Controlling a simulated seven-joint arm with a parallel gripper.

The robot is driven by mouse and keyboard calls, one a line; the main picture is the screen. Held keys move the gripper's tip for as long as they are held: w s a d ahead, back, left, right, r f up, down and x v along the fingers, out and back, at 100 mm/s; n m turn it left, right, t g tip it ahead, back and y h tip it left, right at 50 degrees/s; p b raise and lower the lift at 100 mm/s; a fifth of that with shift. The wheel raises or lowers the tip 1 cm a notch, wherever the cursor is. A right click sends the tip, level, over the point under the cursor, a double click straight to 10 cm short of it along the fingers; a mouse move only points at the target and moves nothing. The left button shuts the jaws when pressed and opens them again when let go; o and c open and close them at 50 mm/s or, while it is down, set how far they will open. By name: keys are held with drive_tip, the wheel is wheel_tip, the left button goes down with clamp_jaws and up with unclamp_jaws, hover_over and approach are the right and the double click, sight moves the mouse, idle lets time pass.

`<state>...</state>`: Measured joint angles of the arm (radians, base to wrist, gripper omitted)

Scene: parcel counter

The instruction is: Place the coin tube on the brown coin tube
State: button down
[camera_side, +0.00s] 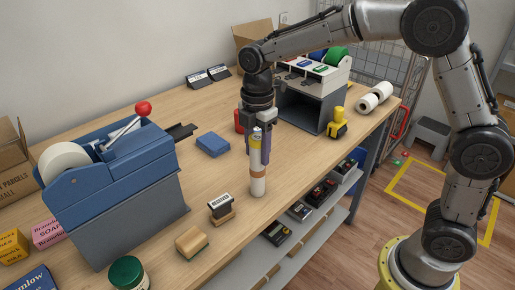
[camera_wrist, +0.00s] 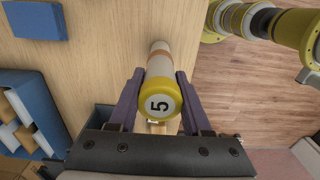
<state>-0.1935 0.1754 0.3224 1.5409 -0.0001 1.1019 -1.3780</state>
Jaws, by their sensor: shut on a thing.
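The coin tube (camera_wrist: 163,98) has a yellow end marked 5 and stands upright between the two purple fingers of my gripper (camera_wrist: 160,73) in the wrist view. In the side view my gripper (camera_side: 260,160) is shut on this yellow-ended tube (camera_side: 255,141). Directly below it, in line, is the brown coin tube (camera_side: 257,174), pale with a brown band, upright on the counter. Its banded body (camera_wrist: 159,50) also shows beyond the held tube in the wrist view. The two tubes look end to end; I cannot tell whether the held one fully rests on the lower one.
A rubber stamp (camera_side: 221,208) and a wooden block (camera_side: 191,241) lie left of the tubes. A blue box (camera_side: 213,144) lies behind them. A blue tape dispenser (camera_side: 110,165) is at the left. The counter's front edge is close on the right.

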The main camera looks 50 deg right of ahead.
drive_tip(key=shift+c, duration=1.8)
unclamp_jaws()
wheel_tip(320, 180, up, 12)
drive_tip(key=shift+r, duration=0.1)
drive_tip(key=shift+s+d+r, duration=0.1)
drive_tip(key=shift+s+r, duration=0.1)
drive_tip(key=shift+s, duration=0.05)
drive_tip(key=s+d+m+t, duration=0.3)
drive_tip(key=s+d+m, duration=0.2)
drive_tip(key=s+m, duration=0.65)
drive_tip(key=s+d+f+m+t, duration=0.1)
drive_tip(key=s+f+m, duration=0.2)
drive_tip(key=s, duration=0.3)
drive_tip(key=s+d+f+m+t, duration=0.1)
drive_tip(key=s+f+m, duration=0.2)
drive_tip(key=s, duration=0.3)
drive_tip(key=shift+s+d+t, duration=0.3)
drive_tip(key=shift+d, duration=0.1)
